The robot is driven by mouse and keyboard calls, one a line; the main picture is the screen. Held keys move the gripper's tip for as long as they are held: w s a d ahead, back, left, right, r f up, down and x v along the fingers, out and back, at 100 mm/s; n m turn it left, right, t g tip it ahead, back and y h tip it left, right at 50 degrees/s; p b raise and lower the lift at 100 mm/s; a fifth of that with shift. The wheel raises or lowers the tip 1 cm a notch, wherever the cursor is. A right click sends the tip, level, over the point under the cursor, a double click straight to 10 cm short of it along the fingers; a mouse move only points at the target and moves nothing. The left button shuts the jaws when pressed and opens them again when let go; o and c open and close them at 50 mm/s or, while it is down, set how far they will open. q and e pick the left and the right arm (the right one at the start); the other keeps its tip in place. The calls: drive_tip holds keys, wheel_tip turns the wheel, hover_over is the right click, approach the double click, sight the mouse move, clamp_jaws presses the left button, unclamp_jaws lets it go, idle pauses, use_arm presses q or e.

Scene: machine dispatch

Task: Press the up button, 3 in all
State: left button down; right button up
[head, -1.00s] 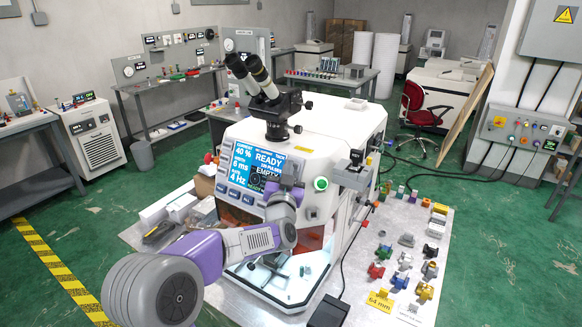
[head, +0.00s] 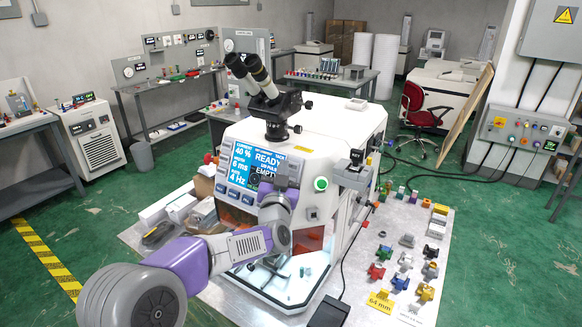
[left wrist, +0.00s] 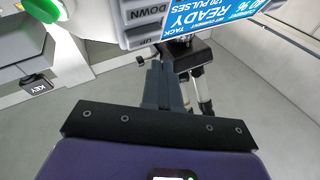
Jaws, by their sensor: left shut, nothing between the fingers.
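The white machine (head: 312,150) stands on the table with a blue screen (head: 255,165) reading 40 %, 6 ms, 4 Hz and READY. A row of grey buttons (head: 234,192) runs below the screen. My left gripper (head: 282,174) is in front of the screen's lower right part, shut and empty, hiding the right end of the row in the head view. In the left wrist view, the up button (left wrist: 145,42) is partly visible beside the down button (left wrist: 146,13). The gripper's fingertips (left wrist: 156,66) appear close to the up button; whether they touch cannot be told. My right gripper is out of view.
A round green button (head: 321,184) is on the machine right of my gripper; it also shows in the left wrist view (left wrist: 42,8). Binoculars-like eyepieces (head: 250,75) rise above the machine. Several small coloured parts (head: 400,282) lie on the table at right.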

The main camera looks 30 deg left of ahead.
use_arm(q)
drive_tip(key=s, duration=0.1)
drive_tip(key=s+r, duration=0.1)
drive_tip(key=s, duration=0.1)
drive_tip(key=shift+s+a+r, duration=0.1)
drive_tip(key=shift+s+r, duration=0.3)
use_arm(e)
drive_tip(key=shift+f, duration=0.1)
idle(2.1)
